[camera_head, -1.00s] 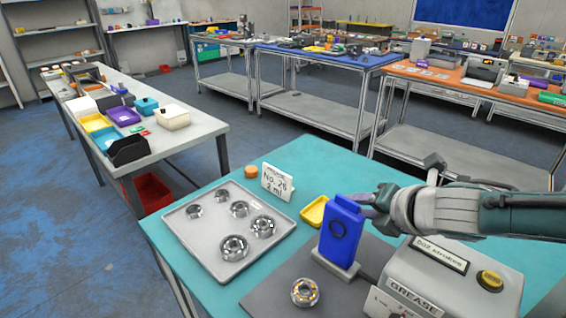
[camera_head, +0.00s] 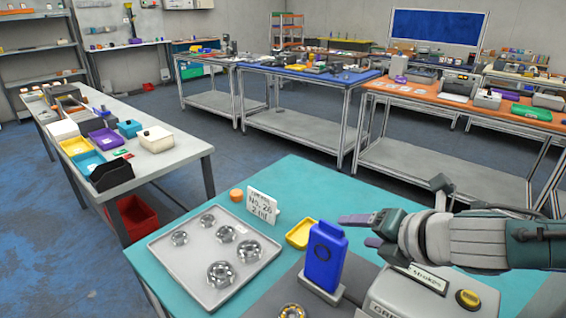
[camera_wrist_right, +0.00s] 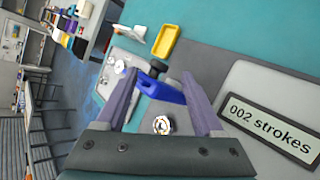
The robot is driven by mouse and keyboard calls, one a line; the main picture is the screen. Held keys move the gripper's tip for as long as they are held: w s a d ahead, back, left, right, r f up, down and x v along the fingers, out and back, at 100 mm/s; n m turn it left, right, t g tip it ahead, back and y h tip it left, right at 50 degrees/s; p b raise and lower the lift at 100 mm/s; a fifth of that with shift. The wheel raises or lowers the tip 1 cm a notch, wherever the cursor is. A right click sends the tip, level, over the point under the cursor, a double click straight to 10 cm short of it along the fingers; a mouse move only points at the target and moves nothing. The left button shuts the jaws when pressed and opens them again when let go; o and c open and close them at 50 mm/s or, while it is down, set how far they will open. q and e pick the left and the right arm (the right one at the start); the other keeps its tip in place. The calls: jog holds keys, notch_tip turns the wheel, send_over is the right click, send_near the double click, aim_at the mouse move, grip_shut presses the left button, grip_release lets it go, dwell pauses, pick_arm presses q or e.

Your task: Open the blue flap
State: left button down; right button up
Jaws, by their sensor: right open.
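The blue flap (camera_head: 325,258) stands upright on a small grey base (camera_head: 322,291) near the front of the teal table, with a dark ring mark on its face. My right gripper (camera_head: 358,230) is just right of the flap's upper part, its two fingers spread. In the right wrist view the blue piece (camera_wrist_right: 168,93) shows between the open fingers (camera_wrist_right: 161,82); whether they touch it I cannot tell. My left gripper is in neither view.
A grey tray (camera_head: 163,250) with several metal rings lies left of the flap. A yellow dish (camera_head: 300,234) and a sign card (camera_head: 263,207) stand behind. The grease box (camera_head: 418,290) is close on the right, under my right arm. A metal ring (camera_head: 292,311) lies in front.

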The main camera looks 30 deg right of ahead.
jog(key=shift+p+v, duration=0.3)
jog(key=shift+v, duration=1.9)
